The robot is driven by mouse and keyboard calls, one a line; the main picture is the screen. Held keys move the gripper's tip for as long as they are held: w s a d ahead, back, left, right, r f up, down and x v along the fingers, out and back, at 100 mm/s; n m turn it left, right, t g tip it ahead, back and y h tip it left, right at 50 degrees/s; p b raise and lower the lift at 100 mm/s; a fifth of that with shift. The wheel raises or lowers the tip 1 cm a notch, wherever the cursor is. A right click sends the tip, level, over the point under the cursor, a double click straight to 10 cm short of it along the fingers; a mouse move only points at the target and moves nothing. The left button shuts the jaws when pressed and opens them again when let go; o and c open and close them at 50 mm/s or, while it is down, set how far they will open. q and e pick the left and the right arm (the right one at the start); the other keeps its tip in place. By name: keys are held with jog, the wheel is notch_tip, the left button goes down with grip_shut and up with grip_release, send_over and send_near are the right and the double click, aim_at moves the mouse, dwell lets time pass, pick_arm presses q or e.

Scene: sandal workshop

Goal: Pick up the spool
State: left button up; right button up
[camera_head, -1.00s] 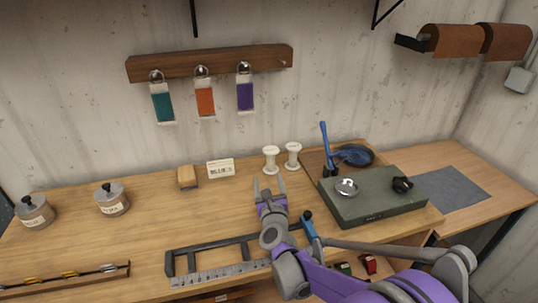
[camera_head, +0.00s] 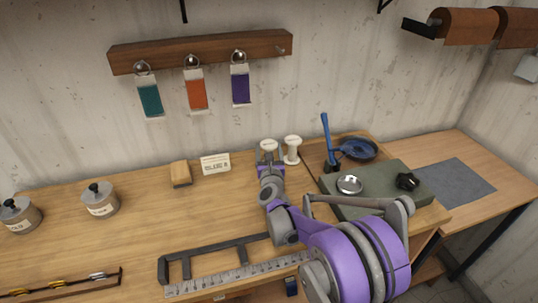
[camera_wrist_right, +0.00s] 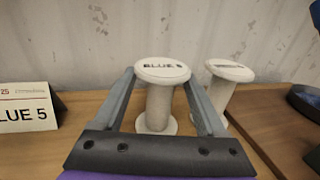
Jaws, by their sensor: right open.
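Two white spools stand upright near the back of the bench. The left spool (camera_head: 268,145) has "BLUE 5" on its top in the right wrist view (camera_wrist_right: 161,72). The right spool (camera_head: 292,149) stands just beside it, and its top lettering is too small to read (camera_wrist_right: 228,74). My right gripper (camera_wrist_right: 158,105) is open, with one finger on each side of the left spool. In the head view, my right gripper (camera_head: 269,158) hides the spool's lower part. I cannot tell whether the fingers touch it. My left gripper is not in view.
A "BLUE 5" card (camera_wrist_right: 28,106) stands left of the spools, with a wooden block (camera_head: 181,174) beyond it. A green slab (camera_head: 375,190) with a metal dish and a blue pan (camera_head: 357,149) lie to the right. A black rack (camera_head: 215,252) is in front.

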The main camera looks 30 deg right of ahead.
jog(key=x, duration=0.3)
jog(key=shift+w+d+f, duration=0.1)
jog(key=shift+w+d, duration=0.1)
grip_shut()
